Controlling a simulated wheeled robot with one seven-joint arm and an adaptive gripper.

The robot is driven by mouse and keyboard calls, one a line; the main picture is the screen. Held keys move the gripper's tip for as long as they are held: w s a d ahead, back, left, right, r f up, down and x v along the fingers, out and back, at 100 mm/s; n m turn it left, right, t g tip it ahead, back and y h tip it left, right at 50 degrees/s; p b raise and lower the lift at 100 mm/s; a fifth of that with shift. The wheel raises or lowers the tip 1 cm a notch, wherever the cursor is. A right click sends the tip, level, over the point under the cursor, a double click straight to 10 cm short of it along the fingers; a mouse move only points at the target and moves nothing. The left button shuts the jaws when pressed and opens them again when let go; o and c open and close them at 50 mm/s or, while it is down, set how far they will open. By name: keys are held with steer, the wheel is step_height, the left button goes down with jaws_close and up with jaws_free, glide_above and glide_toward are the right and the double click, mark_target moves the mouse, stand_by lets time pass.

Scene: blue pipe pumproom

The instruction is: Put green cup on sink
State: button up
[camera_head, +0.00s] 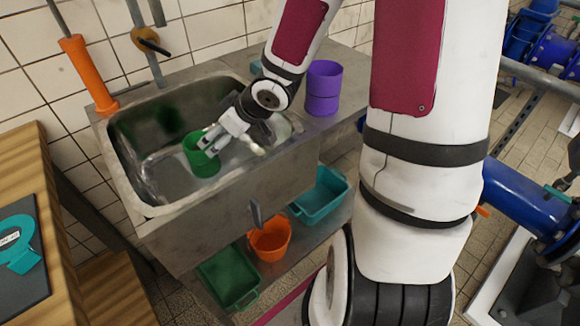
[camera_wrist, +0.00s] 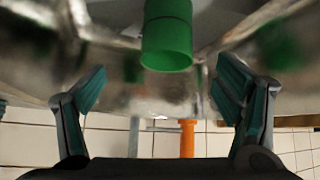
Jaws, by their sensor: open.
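The green cup (camera_head: 200,155) is inside the basin of the metal sink (camera_head: 215,195). In the head view my gripper (camera_head: 209,139) is at the cup's rim, over the basin. In the wrist view the green cup (camera_wrist: 167,38) shows at the top, between and beyond the spread fingers of my gripper (camera_wrist: 160,90). The fingers are open, with visible gaps between them and the cup. In the head view the gripper hides part of the cup's rim. I cannot tell whether the cup's base touches the basin floor.
Purple cups (camera_head: 323,88) stand on the counter right of the basin. An orange-handled tool (camera_head: 88,73) stands at the sink's left back corner. An orange bucket (camera_head: 270,240), a teal tray (camera_head: 320,195) and a green tray (camera_head: 228,278) are below. A wooden table (camera_head: 60,255) is at left.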

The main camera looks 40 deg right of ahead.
steer(key=s+d+r+m+g+h, duration=0.1)
steer(key=s+r+h, duration=0.1)
steer(key=s+r, duration=0.1)
steer(key=s+d+r+m+g+h, duration=0.1)
steer(key=s+d+r+h, duration=0.1)
steer(key=s+r, duration=0.2)
steer(key=s+d+r+m+g+h, duration=0.1)
steer(key=s+r+h, duration=0.1)
steer(key=s+r, duration=0.2)
steer(key=shift+s+d+g, duration=0.15)
steer(key=shift+s+g, duration=0.25)
steer(key=shift+s, duration=1.3)
steer(key=s+a+r+g+y, duration=0.1)
steer(key=s+a, duration=0.3)
steer(key=s, duration=0.5)
steer(key=s+a+r+m+g+y, duration=0.1)
steer(key=s+a+r+g+y, duration=0.1)
steer(key=s, duration=0.7)
steer(key=shift+s+a+r+m, duration=0.35)
steer(key=shift+a+r, duration=0.2)
steer(key=shift+a, duration=0.5)
step_height(320, 180, up, 17)
steer(key=t+p, duration=0.3)
steer(key=p, duration=1.2)
